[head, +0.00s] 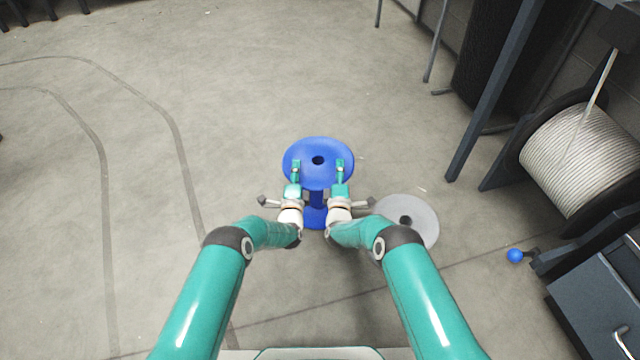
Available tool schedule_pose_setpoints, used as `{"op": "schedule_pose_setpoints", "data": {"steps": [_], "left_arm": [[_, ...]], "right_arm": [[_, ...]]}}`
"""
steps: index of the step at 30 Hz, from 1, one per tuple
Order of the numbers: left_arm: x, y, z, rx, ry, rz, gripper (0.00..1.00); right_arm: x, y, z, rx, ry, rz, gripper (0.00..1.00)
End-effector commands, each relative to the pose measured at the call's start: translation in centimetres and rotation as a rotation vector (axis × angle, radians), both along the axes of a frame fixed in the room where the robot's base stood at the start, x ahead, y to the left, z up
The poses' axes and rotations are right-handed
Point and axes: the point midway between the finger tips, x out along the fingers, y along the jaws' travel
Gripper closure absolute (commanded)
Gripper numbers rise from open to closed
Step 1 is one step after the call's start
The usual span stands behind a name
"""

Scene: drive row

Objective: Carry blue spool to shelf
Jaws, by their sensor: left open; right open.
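The blue spool (318,145) stands upright on the floor in front of me, with a wide round top flange, a dark centre hole and a lower flange partly hidden behind my grippers. My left gripper (296,168) is open, over the left part of the top flange. My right gripper (340,167) is open, over the right part of the top flange. I cannot tell whether either one touches the spool. No shelf can be clearly made out in this view.
A grey disc (422,212) lies right of the spool, close to my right gripper. A large reel of white rope (580,150), a dark cabinet (600,315) and a blue ball-ended handle (515,255) stand at the right. The floor (130,200) at left is clear.

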Motion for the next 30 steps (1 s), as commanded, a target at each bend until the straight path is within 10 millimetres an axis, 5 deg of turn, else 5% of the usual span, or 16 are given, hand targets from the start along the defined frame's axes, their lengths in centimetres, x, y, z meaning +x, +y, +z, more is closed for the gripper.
{"op": "schedule_pose_setpoints", "data": {"steps": [5, 13, 30], "left_arm": [[-0.01, 0.00, -0.01, 0.000, 0.000, 0.000, 0.56], [-0.02, 0.02, 0.00, 0.000, 0.000, 0.000, 1.00], [-0.03, 0.07, 0.09, 0.000, 0.001, 0.001, 1.00]], "right_arm": [[-0.02, 0.00, -0.01, 0.000, 0.000, 0.000, 0.56], [-0.03, 0.01, -0.01, 0.000, 0.000, 0.000, 1.00], [-0.04, 0.04, 0.10, 0.000, 0.000, 0.000, 1.00]]}}
